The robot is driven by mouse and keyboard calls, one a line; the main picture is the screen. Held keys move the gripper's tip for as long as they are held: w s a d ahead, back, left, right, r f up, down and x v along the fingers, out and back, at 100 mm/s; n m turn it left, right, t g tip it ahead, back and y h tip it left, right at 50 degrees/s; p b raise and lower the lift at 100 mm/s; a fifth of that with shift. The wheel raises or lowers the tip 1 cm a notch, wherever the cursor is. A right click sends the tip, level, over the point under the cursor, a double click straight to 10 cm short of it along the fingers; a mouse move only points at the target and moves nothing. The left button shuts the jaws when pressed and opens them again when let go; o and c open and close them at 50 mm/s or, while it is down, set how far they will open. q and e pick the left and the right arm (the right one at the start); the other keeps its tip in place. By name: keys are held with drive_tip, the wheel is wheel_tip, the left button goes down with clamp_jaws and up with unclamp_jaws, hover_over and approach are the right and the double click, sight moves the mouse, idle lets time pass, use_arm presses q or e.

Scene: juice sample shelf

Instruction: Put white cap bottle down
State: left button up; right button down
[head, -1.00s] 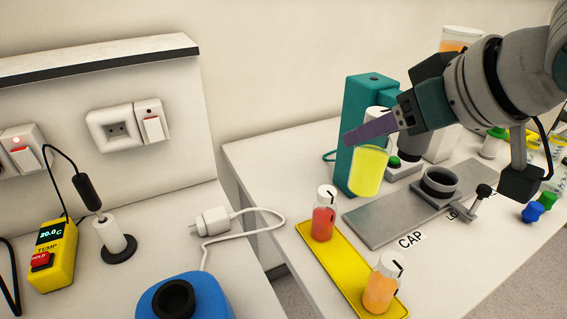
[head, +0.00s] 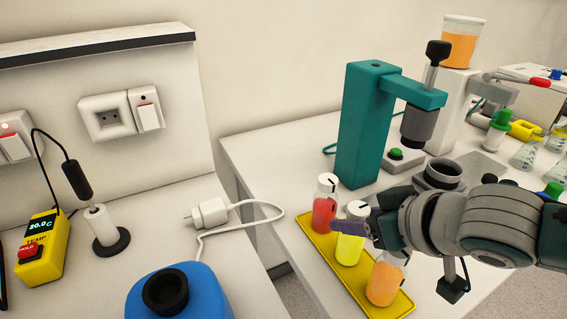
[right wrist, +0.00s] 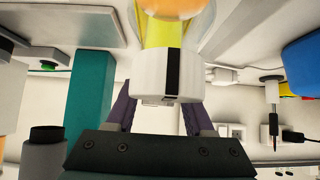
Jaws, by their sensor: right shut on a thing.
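The white cap bottle (head: 350,240) with yellow juice is upright at the middle of the yellow tray (head: 318,247), between a bottle of red juice (head: 325,203) and a bottle of orange juice (head: 384,279). My right gripper (head: 350,226) is shut on its white cap from the right side. In the right wrist view the white cap (right wrist: 158,72) sits between the purple fingers. The bottle's base appears at tray level, but I cannot tell whether it touches. My left gripper is in neither view now.
A teal capping press (head: 362,130) stands behind the tray, with a dark ring holder (head: 440,174) to its right. A blue container (head: 180,292) and a white plug with cable (head: 208,213) lie to the left. Green-capped and other glassware stands far right.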

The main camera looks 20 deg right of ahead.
drive_tip(key=shift+f, duration=0.1)
drive_tip(key=shift+c, duration=1.4)
unclamp_jaws()
drive_tip(key=shift+s+r, duration=0.1)
drive_tip(key=shift+r, duration=0.2)
drive_tip(key=p+v, duration=0.2)
drive_tip(key=v, duration=0.9)
drive_tip(key=shift+s+r+p, duration=0.15)
drive_tip(key=shift+s+p, duration=0.05)
drive_tip(key=shift+p, duration=0.2)
drive_tip(key=s+a+n+g, duration=0.1)
drive_tip(key=s+a+g, duration=0.5)
drive_tip(key=s, duration=0.6)
drive_tip(key=shift+a+h, duration=0.3)
drive_tip(key=shift+a, duration=0.1)
